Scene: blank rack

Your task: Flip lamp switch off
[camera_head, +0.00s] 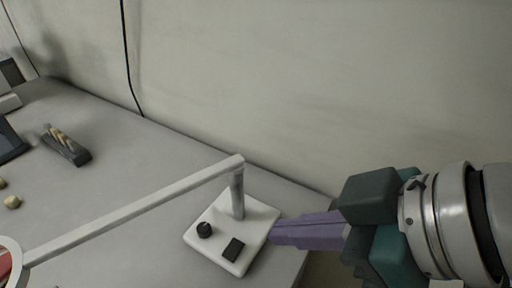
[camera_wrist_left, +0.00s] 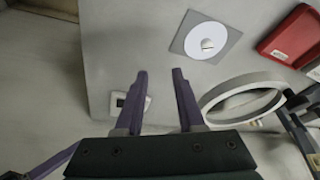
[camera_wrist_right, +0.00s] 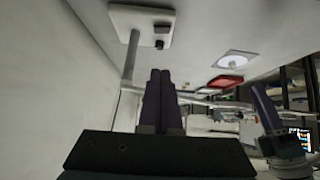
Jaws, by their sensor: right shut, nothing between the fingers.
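The lamp has a white square base (camera_head: 256,217), a grey post, a long pale arm (camera_head: 130,213) and a ring head (camera_head: 12,258), partly cut off. A black rocker switch (camera_head: 233,249) and a round black knob (camera_head: 204,230) sit on the base. My right gripper (camera_head: 272,232) is shut and empty, its purple fingertips at the base's right edge; I cannot tell whether they touch. In the right wrist view its shut fingers (camera_wrist_right: 160,72) lie below the lamp base (camera_wrist_right: 126,18). My left gripper (camera_wrist_left: 157,72) is open and empty; the ring head (camera_wrist_left: 207,100) shows beside it.
A wall runs behind the grey table (camera_head: 120,180), with a black cable (camera_head: 126,50) hanging down it. A dark block with light pieces (camera_head: 67,148) lies at the left. The left wrist view shows a white disc (camera_wrist_left: 198,34) on a grey square and a red tray (camera_wrist_left: 290,38).

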